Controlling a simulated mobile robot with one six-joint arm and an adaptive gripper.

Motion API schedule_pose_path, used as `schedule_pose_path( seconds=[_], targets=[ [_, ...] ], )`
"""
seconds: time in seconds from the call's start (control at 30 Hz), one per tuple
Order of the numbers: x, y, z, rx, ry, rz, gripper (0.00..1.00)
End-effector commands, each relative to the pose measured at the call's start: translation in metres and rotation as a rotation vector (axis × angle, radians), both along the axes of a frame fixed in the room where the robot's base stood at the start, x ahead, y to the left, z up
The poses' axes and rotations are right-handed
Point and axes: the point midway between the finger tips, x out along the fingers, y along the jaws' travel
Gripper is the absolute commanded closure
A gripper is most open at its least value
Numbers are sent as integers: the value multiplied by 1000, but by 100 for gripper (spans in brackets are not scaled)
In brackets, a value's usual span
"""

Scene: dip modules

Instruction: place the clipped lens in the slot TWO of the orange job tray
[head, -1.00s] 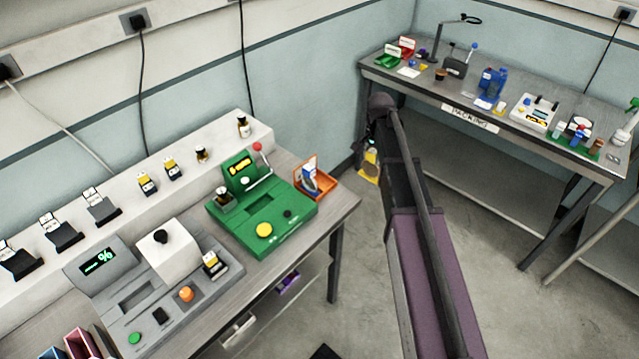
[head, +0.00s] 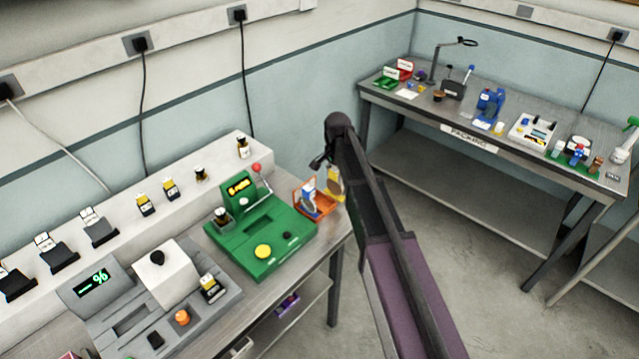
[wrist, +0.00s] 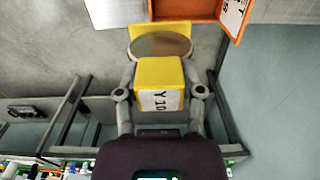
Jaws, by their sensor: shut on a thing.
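My gripper (head: 326,163) is shut on the clipped lens, a yellow clip (head: 335,183) with a round lens. In the wrist view my gripper (wrist: 160,95) has a finger on each side of the yellow block (wrist: 158,78), whose white label reads "Y 10". The brownish lens disc (wrist: 160,46) shows beyond the block. The orange job tray (head: 326,212) stands at the right end of the left bench, just beside and below the clip. In the wrist view the tray (wrist: 187,9) is cut off at the top edge; its slot numbers cannot be read.
A blue and white item (head: 308,199) stands in the tray's left part. A green machine (head: 262,236) with a red-knobbed lever sits left of the tray. A grey console (head: 165,300) is further left. The packing bench (head: 500,110) stands across an open floor gap.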

Motion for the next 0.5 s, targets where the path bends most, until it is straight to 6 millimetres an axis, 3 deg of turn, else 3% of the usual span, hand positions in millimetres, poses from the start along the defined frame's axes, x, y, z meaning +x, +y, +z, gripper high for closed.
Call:
schedule_pose_path(
  seconds=[0.2,0.5],
  targets=[
    [4,27,-3,0,0,1,100],
    [4,31,-3,0,0,0,100]
  ],
)
